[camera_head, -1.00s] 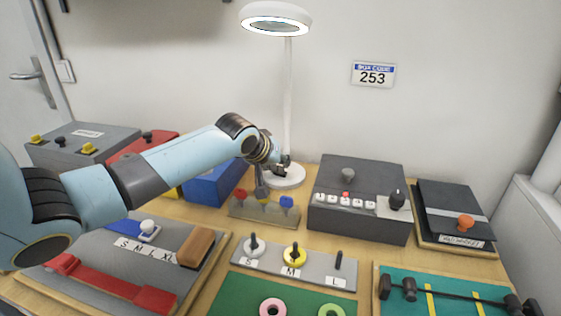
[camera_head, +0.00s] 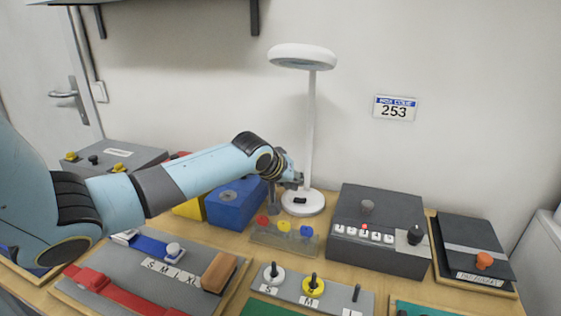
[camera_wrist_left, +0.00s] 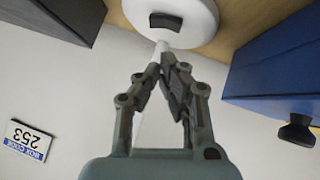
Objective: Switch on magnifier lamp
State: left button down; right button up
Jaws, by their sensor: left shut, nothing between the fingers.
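The white magnifier lamp (camera_head: 312,130) stands upright at the back, its round head (camera_head: 302,53) on a thin post. Its underside looks dull grey-blue, with no clear glow. A black rocker switch (camera_head: 300,200) sits on its round base (camera_head: 303,209); switch (camera_wrist_left: 165,20) and base (camera_wrist_left: 195,18) also show in the left wrist view. My left gripper (camera_head: 298,181) is beside the post, just above and behind the switch, apart from it. In the left wrist view its fingers (camera_wrist_left: 163,58) are shut and empty. My right gripper is not in view.
A blue box (camera_head: 236,206) stands left of the lamp base, and a dark control box (camera_head: 383,215) with buttons stands right. A panel with red, yellow and blue knobs (camera_head: 283,241) lies in front. The wall sign (camera_head: 395,107) hangs behind.

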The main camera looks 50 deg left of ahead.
pick_arm(q)
jog(key=w+r+v, duration=0.1)
jog(key=v, duration=1)
jog(key=shift+p, duration=0.45)
jog(key=shift+d+f, duration=0.1)
jog(key=shift+d, duration=0.05)
